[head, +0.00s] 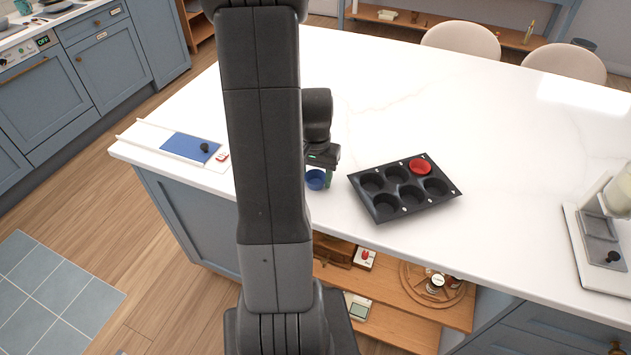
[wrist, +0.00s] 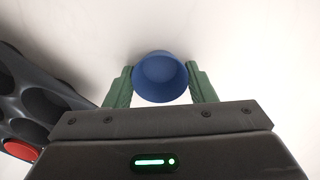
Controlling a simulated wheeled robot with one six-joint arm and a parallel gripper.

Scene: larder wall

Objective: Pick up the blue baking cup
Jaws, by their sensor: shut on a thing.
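The blue baking cup (head: 315,180) is at the white counter's front edge, left of the muffin tin in the head view. In the wrist view the cup (wrist: 162,76) sits upright between the two green fingers, its open top facing the camera. My gripper (head: 321,175) is shut on the cup; in the wrist view the gripper (wrist: 161,84) has a finger on each side of it. I cannot tell whether the cup still touches the counter. My arm hides part of the counter to the left of the cup.
A dark muffin tin (head: 378,211) stands right of the cup, with a red cup (head: 420,167) in one far hollow. A white board with a blue panel (head: 190,147) lies at the left. A white appliance (head: 590,262) stands at the right. The counter behind the tin is clear.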

